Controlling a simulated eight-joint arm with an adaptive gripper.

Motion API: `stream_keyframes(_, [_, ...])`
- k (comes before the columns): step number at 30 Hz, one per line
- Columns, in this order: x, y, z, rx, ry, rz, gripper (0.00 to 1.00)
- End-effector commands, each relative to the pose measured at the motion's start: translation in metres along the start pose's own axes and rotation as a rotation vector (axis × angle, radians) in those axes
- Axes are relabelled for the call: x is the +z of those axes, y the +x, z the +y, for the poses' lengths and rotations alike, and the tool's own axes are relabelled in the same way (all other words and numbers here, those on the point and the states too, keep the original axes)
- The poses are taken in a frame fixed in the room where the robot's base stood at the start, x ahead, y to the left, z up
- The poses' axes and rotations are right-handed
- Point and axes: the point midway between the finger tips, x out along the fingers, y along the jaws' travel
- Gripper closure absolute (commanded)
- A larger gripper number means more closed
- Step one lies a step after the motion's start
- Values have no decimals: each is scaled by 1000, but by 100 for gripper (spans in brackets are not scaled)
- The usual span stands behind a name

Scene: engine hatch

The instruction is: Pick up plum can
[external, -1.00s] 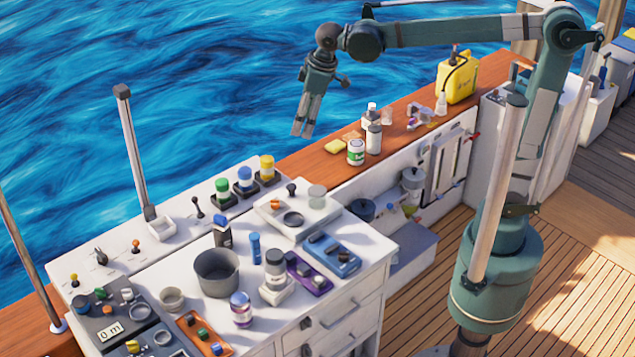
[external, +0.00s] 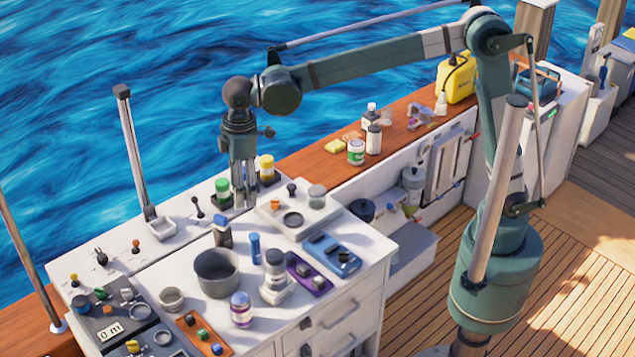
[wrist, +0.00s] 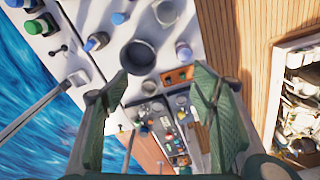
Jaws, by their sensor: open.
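A small jar with a purple label and a bluish lid (external: 241,310), likely the plum can, stands upright on the white cabinet top (external: 330,285), in front of a grey pot (external: 217,272). It also shows in the wrist view (wrist: 184,51), beyond my fingertips and right of the pot (wrist: 138,57). My gripper (external: 243,204) is open and points down, empty, above the back of the cabinet. It is behind and above the jar, not touching it. In the wrist view its two fingers (wrist: 158,72) are spread apart.
An orange tray (external: 205,334) with knobs lies left of the jar. A grey-white container (external: 275,270) and a purple tray (external: 308,272) stand to its right. Knobs and a white post (external: 132,150) rise at the back. A wooden ledge (external: 395,125) carries several bottles.

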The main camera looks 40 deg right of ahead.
Motion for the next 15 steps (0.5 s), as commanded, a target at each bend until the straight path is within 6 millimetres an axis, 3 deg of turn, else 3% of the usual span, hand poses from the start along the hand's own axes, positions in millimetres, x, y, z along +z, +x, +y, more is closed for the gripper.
stream_keyframes(3, [-22,11,-29,-7,-48,-20,43])
stream_keyframes(15, [-61,35,-90,-19,-140,-62,43])
